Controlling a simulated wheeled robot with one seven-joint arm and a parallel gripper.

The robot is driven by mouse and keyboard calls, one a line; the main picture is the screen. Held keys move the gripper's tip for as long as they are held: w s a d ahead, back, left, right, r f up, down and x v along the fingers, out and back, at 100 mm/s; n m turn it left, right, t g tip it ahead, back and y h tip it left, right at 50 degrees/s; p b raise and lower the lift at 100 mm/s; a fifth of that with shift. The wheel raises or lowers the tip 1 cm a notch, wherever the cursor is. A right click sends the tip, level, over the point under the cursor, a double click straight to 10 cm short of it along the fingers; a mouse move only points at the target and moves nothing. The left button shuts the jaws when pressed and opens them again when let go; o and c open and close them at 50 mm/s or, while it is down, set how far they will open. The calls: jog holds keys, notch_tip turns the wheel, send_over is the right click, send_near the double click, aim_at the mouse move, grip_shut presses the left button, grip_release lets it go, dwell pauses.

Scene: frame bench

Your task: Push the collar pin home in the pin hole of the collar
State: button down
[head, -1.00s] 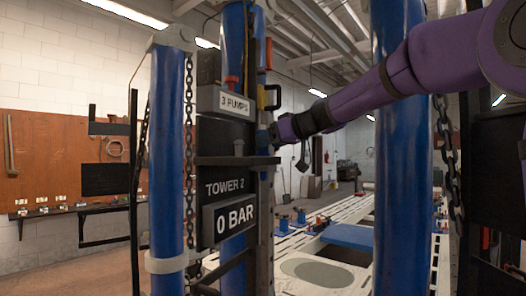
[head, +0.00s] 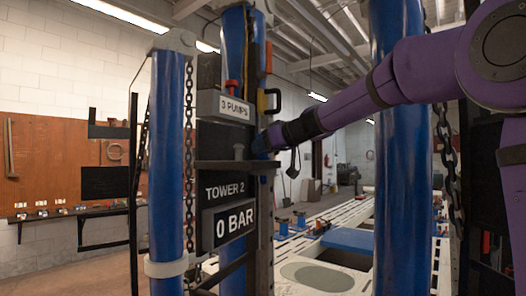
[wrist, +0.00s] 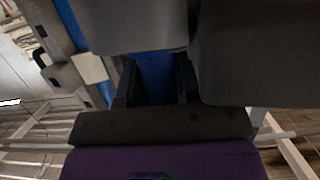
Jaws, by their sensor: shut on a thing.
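My gripper (head: 264,143) is at the dark upright of the tower (head: 218,160), at the end of my purple arm, and is small and partly hidden in the head view. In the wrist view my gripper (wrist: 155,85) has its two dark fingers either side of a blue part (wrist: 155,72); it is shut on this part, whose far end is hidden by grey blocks. I cannot tell whether this part is the collar pin. A short grey peg (head: 239,151) stands upright on the tower's shelf, left of my gripper. I cannot make out the pin hole or the collar.
A "3 PUMPS" box (head: 222,105) and a black-and-yellow handle (head: 272,100) are above my gripper. A "0 BAR" sign (head: 230,224) is below. Blue columns (head: 168,160) and hanging chains (head: 446,150) stand close on both sides. A slotted white bench (head: 345,218) lies behind.

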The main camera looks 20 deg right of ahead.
notch_tip(320, 180, up, 18)
dwell(0.6)
